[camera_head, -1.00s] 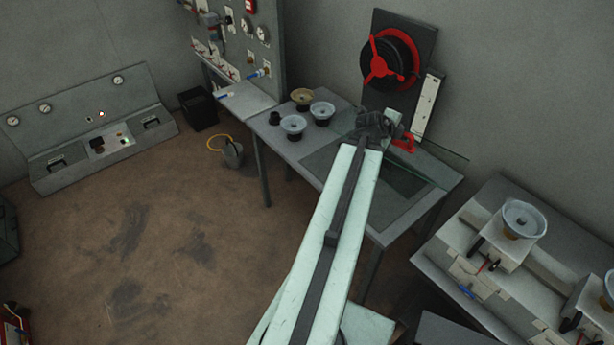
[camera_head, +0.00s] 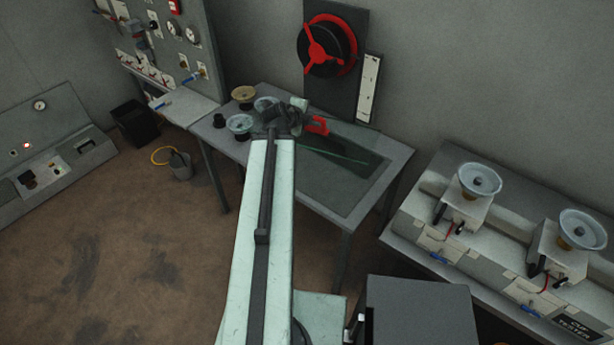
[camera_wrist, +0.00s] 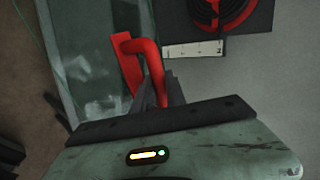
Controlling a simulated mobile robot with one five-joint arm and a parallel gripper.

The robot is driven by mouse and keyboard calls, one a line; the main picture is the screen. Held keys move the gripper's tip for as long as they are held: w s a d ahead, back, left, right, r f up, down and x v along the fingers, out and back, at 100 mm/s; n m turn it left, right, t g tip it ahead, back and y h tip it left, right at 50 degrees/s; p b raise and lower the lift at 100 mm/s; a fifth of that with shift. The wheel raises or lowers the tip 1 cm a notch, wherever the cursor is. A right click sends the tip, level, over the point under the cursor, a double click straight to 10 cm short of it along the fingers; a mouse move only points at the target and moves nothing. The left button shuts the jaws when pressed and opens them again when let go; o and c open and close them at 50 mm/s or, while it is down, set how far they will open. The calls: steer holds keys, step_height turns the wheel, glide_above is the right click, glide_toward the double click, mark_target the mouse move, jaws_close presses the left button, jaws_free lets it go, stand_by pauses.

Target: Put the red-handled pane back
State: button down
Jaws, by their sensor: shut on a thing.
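The red handle (camera_head: 318,125) is fixed to a clear glass pane (camera_head: 350,148) with a thin green edge. My gripper (camera_head: 300,117) is shut on this red handle, above the back left part of the table (camera_head: 395,165). In the wrist view the handle (camera_wrist: 127,62) rises between my fingers (camera_wrist: 163,90), with the see-through pane (camera_wrist: 85,70) extending to its left. The pane appears held above the tabletop, though its exact height is hard to tell. A darker rectangular area (camera_head: 335,190) shows on the tabletop. My arm hides part of the table's left side.
Several cups, including a brass one (camera_head: 243,95) and a pale one (camera_head: 239,124), stand close left of my gripper. A black panel with a red wheel (camera_head: 322,47) and a white strip (camera_head: 369,88) stand behind. A bench with cup testers (camera_head: 440,220) is at right.

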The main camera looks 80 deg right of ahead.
steer(key=s+a+f+m+g+b, duration=0.1)
steer(key=s+f+m+b, duration=0.15)
steer(key=f+b, duration=1.3)
steer(key=s+a+f+m+g+b, duration=0.1)
steer(key=s+f+g+b, duration=0.15)
steer(key=f+b, duration=1.25)
steer(key=shift+n+t+y, duration=0.25)
steer(key=shift+t+y, duration=0.1)
steer(key=shift+y, duration=0.05)
steer(key=w+d, duration=0.2)
steer(key=d, duration=0.2)
steer(key=w+d+f, duration=0.1)
steer(key=w+d, duration=0.1)
steer(key=d, duration=0.3)
steer(key=w+d+f, duration=0.1)
steer(key=w+d, duration=0.1)
steer(key=d, duration=0.3)
steer(key=shift+w+d+f+b, duration=0.15)
steer(key=shift+w+b, duration=0.05)
steer(key=shift+b, duration=0.1)
steer(key=f+b, duration=0.4)
steer(key=shift+w+d, duration=0.1)
steer(key=shift+d, duration=0.15)
steer(key=shift+r, duration=0.25)
steer(key=shift+f, duration=0.15)
steer(key=c, duration=1.4)
jaws_free()
steer(key=shift+o, duration=0.2)
